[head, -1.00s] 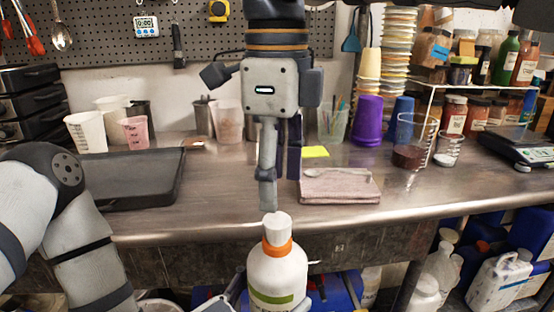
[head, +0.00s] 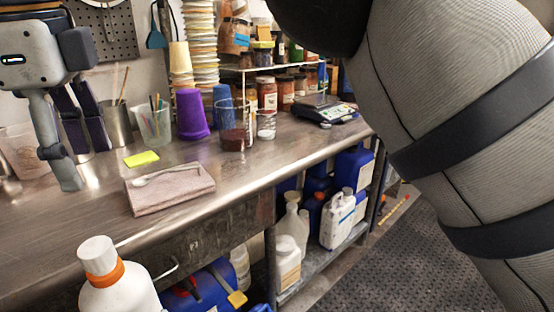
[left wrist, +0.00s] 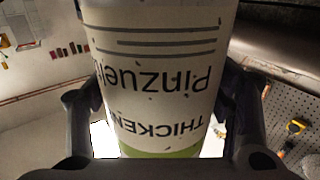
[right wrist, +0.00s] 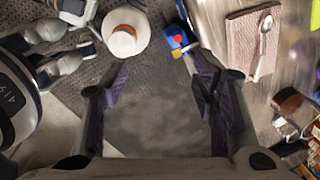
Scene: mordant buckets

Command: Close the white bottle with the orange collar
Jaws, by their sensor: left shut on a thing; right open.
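The white bottle (head: 118,290) stands at the lower left of the head view, with an orange collar (head: 104,274) below its white top (head: 97,254). The right wrist view shows its round white top (right wrist: 122,41) from above. My left gripper (left wrist: 160,115) is shut on the bottle, a finger on each side; the printed label (left wrist: 155,70) fills the middle of the left wrist view, upside down. My left gripper is outside the head view. My right gripper (head: 82,160) is open and empty, pointing down, apart from the bottle. Whether the white top is fully seated I cannot tell.
A folded pink cloth (head: 165,195) with a spoon lies on the steel bench (head: 255,185). Cups, a beaker and a scale (head: 325,108) stand further back. Jugs (head: 337,220) fill the shelf below. My own arm covers the right of the head view.

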